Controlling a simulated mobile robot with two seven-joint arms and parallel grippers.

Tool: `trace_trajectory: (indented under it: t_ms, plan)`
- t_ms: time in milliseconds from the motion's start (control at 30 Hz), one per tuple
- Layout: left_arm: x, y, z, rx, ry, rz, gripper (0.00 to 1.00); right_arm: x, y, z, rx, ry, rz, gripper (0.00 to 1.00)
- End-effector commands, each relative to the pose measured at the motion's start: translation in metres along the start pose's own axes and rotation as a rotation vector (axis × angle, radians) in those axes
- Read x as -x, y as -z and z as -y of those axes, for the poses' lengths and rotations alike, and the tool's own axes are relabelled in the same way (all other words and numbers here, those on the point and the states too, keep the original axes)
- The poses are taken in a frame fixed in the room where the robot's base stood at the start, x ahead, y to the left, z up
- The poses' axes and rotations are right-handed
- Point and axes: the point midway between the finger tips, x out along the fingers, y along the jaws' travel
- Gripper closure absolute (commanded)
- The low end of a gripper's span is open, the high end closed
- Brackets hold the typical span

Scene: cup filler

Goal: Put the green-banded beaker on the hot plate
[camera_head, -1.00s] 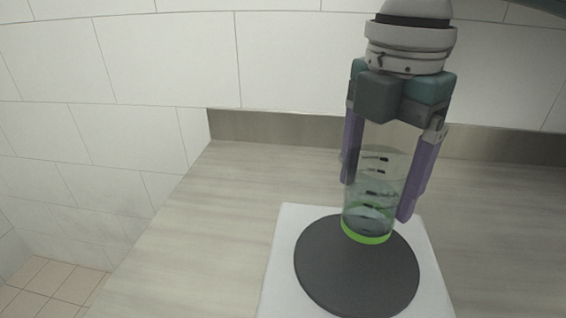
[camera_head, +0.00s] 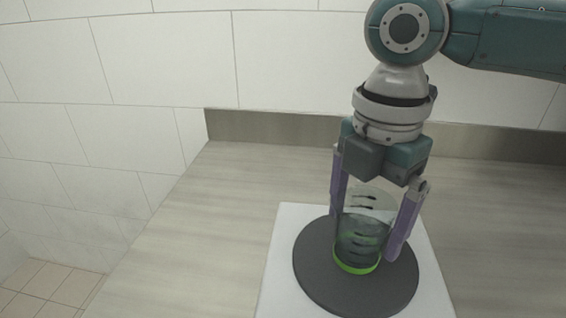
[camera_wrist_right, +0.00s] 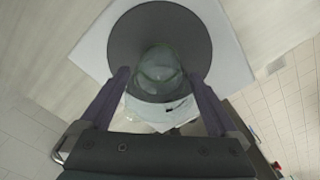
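The clear green-banded beaker (camera_head: 362,235) is upright, with marks on its side and a bright green band at its base. It is over the middle of the dark round top of the hot plate (camera_head: 317,277), and its base looks at or very near that surface. I cannot tell whether a small gap remains. In the right wrist view the beaker (camera_wrist_right: 160,72) lies between the fingertips, above the hot plate (camera_wrist_right: 200,45). My left gripper is not in view.
The hot plate's white square body (camera_head: 283,240) stands on a pale wood-grain counter (camera_head: 205,235). The counter is clear to the left and right. A low backsplash (camera_head: 270,126) and a white tiled wall (camera_head: 170,60) stand behind it.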

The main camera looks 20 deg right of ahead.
Motion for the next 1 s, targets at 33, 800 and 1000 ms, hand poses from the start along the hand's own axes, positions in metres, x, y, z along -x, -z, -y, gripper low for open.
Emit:
trace_trajectory:
  t_ms: [33,800,1000]
  plan:
    - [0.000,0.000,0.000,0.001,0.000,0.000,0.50,0.000,0.000,0.000,0.000,0.000,0.000,0.00]
    - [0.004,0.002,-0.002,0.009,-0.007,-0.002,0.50,0.101,0.000,-0.001,0.000,-0.004,0.001,0.00]
    - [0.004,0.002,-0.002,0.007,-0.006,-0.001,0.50,0.119,0.002,0.000,-0.001,-0.001,-0.002,0.00]
